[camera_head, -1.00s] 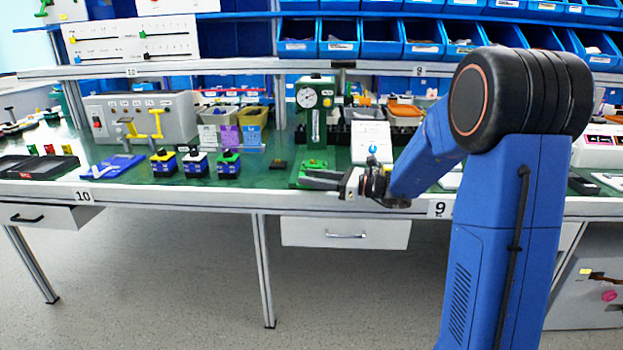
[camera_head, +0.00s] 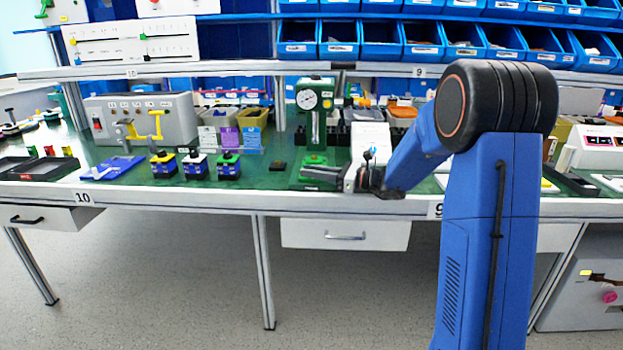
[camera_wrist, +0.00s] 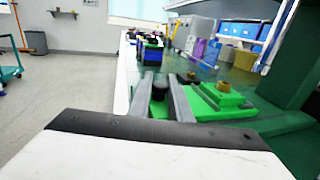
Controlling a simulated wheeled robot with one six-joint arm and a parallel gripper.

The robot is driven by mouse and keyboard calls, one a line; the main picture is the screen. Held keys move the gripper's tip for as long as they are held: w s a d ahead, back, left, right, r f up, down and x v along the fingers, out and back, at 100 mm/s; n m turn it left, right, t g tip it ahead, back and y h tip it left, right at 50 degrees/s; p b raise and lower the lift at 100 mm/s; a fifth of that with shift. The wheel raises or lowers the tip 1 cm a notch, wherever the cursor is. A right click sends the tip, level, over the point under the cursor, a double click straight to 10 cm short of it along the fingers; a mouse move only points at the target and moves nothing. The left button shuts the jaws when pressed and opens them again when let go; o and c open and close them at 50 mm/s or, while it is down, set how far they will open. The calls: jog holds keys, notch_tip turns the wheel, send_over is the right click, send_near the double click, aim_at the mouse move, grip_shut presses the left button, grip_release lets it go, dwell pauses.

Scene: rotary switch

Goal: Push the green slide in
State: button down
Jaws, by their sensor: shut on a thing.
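The green slide (camera_wrist: 215,100) is at the foot of a green stand with a dial gauge (camera_head: 308,99). A brass knob (camera_wrist: 223,84) sits on top of the slide. In the wrist view, the fingers of my gripper (camera_wrist: 168,92) are around a dark round knob (camera_wrist: 159,88) at the slide's left end. My gripper (camera_head: 308,177) is low at the table's front side in the head view. It partly hides the slide (camera_head: 314,160) there.
Several blue blocks with coloured tops (camera_head: 194,165) stand left of the stand. The table's front edge (camera_head: 250,206) runs close below my gripper. Blue bins (camera_head: 339,38) line the shelf above.

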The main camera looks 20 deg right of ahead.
jog(key=w, duration=0.1)
jog(key=w+d, duration=0.1)
jog(key=w, duration=0.1)
jog(key=shift+w, duration=0.1)
jog(key=c, duration=1.6)
grip_release()
jog(key=shift+r, duration=0.15)
notch_tip(320, 180, up, 10)
jog(key=shift+f, duration=0.15)
